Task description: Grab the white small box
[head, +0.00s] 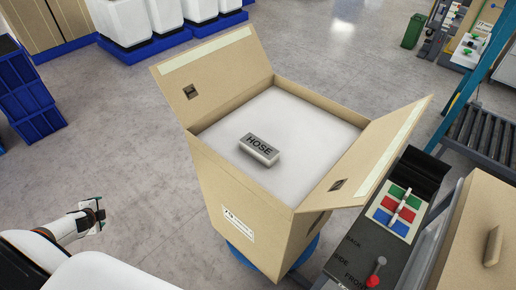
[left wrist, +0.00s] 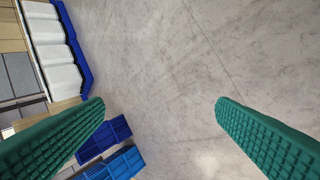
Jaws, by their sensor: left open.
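A small white-grey box (head: 259,149) marked "HOSE" lies on the white surface inside a large open cardboard box (head: 257,210) in the head view. My left gripper (head: 97,214) is at the lower left of the head view, well to the left of the cardboard box, over the floor. In the left wrist view its two green ridged fingers (left wrist: 160,115) are wide apart with only floor between them. The small box does not show in the left wrist view. My right gripper is not in view.
The cardboard box has raised flaps at its left and right. A dark control panel (head: 345,262) with coloured switches stands at its right, beside another carton (head: 484,235). Blue crates (head: 27,98) stand at the far left. Open floor lies between my left gripper and the box.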

